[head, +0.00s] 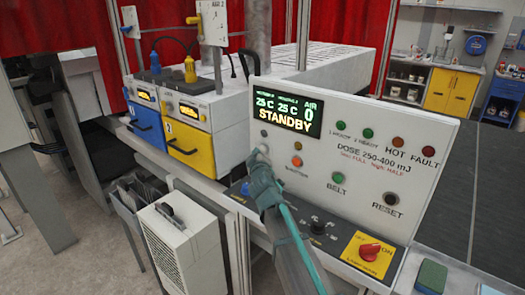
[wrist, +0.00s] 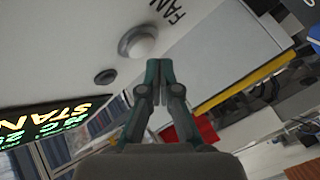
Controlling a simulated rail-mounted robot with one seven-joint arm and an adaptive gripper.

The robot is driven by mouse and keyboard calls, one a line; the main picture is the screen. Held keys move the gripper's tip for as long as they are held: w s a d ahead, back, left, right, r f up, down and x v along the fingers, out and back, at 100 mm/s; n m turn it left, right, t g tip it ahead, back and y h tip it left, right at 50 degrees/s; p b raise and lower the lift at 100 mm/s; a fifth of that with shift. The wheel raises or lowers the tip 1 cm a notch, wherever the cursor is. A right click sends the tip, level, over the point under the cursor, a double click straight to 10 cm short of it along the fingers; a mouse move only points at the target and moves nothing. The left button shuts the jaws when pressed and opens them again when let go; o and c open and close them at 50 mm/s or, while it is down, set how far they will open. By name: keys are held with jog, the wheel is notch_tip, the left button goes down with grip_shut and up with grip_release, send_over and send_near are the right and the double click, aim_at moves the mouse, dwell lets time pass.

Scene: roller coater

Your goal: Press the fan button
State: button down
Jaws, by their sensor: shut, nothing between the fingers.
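The fan button is a pale round dome in a grey ring. In the wrist view the fan button (wrist: 140,42) sits beside the printed word FAN, just up and left of my fingertips. My gripper (wrist: 158,64) is shut and empty, its teal fingertips together. In the head view my gripper (head: 260,158) is in front of the left part of the white control panel (head: 350,112), below the display (head: 286,108). There the fan button and its label are mostly hidden behind my fingers. I cannot tell whether the fingertips touch the panel.
A small dark lamp (wrist: 105,77) sits near the fan button. The orange button (head: 297,161), green BELT button (head: 337,178) and black RESET button (head: 391,199) are to the right. The display reads STANDBY.

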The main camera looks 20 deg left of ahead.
jog(key=shift+w, duration=0.1)
dwell(0.3)
jog(key=shift+w+d, duration=0.15)
jog(key=shift+w, duration=0.15)
jog(key=shift+w+d+p, duration=0.15)
jog(key=shift+w+p, duration=0.15)
jog(key=shift+w, duration=0.15)
dwell(0.8)
jog(key=shift+s, duration=0.15)
jog(key=shift+s+a+b, duration=0.3)
jog(key=shift+s+b, duration=0.35)
jog(key=shift+b, duration=0.2)
jog(key=shift+s, duration=0.1)
